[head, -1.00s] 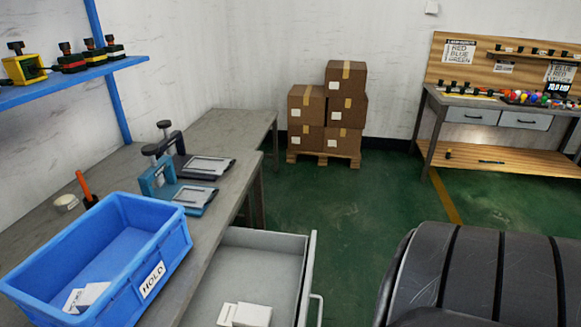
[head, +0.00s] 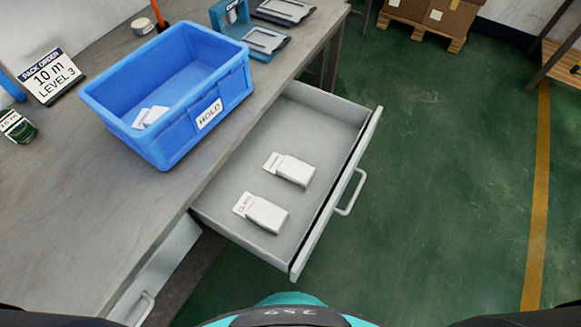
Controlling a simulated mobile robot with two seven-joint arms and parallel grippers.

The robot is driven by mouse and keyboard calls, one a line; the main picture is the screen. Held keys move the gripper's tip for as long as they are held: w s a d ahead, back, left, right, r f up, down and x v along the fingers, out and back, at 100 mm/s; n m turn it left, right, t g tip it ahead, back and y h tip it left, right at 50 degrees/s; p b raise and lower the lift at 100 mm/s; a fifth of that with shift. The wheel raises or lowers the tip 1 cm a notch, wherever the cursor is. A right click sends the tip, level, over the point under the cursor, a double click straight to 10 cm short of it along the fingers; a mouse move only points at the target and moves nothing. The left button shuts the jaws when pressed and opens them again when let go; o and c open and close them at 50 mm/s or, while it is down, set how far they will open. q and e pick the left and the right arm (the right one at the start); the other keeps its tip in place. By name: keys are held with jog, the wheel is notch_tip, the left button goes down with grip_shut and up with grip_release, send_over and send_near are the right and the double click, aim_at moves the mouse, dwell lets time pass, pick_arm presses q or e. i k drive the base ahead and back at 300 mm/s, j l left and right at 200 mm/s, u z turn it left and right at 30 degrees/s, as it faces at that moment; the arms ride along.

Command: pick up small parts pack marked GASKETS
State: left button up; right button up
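Two white small parts packs lie in the open grey drawer (head: 322,130). The nearer pack (head: 262,212) has lettering on its flap that looks like CLIPS. The farther pack (head: 292,170) has a flap whose marking is too small to read. I cannot tell which pack is marked GASKETS. Neither of my grippers is in view.
The grey bench (head: 65,215) runs along the left, with a PACK ORDER sign (head: 52,77) on it. The drawer front (head: 338,195) and handle stick out over clear green floor (head: 430,180).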

aim_at(289, 168)
jog(key=l+u, duration=0.2)
jog(key=l, duration=0.85)
jog(key=l+u, duration=0.15)
jog(key=l, duration=0.9)
